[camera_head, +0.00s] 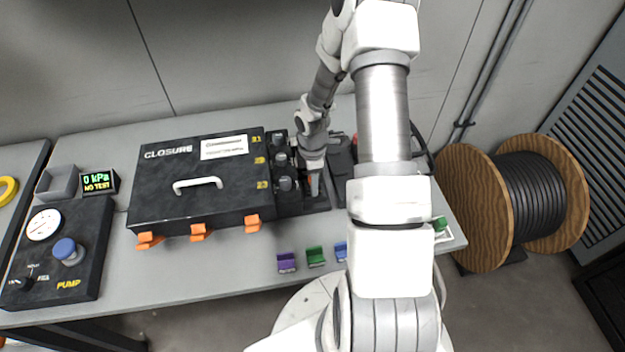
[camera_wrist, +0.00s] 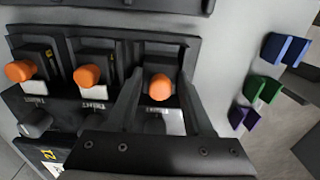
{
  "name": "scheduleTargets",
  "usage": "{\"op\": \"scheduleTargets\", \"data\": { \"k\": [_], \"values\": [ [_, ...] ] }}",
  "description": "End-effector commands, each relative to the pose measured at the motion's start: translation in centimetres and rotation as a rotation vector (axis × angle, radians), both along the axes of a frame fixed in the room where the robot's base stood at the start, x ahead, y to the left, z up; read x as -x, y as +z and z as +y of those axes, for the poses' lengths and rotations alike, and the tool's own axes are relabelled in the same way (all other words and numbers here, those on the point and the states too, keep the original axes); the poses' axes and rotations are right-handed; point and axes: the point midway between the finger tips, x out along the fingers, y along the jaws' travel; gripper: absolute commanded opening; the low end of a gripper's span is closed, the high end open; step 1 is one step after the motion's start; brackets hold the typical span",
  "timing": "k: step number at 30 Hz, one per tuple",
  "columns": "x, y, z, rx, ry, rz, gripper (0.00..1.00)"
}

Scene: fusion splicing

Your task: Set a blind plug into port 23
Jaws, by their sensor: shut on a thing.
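The black closure box (camera_head: 198,205) stands on the table, with yellow port numbers along its right edge; 23 is the nearest to the front. Dark round port fittings (camera_head: 285,183) line that side. In the wrist view, three orange-headed blind plugs show in a black rack: one at left (camera_wrist: 20,70), one in the middle (camera_wrist: 87,76) and one at right (camera_wrist: 160,87). My gripper (camera_wrist: 161,92) is shut on the right plug, its fingers on either side. In the head view my gripper (camera_head: 313,185) is low over the rack, right of port 23. The plug's lower end is hidden.
Purple (camera_head: 286,262), green (camera_head: 315,256) and blue (camera_head: 341,251) clips lie at the table's front edge. A pump panel (camera_head: 80,285) and a display reading 0 kPa, NO TEST (camera_head: 98,182) stand at left. A cable drum (camera_head: 475,200) stands on the floor at right.

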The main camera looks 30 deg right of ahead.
Motion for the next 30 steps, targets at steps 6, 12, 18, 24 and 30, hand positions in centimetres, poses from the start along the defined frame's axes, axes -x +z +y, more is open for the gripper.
{"op": "scheduleTargets", "data": {
  "k": [6,12,18,24,30],
  "values": [
    [0.0,-0.16,0.0,0.0,0.0,0.0,0.0],
    [-0.01,-0.58,0.0,0.0,0.0,0.0,0.0],
    [0.0,-0.61,0.0,0.0,0.0,0.0,0.73],
    [0.02,-0.63,0.01,0.0,0.0,0.0,0.86],
    [-0.01,-0.26,-0.01,0.0,-0.001,0.0,0.86]
  ]
}}
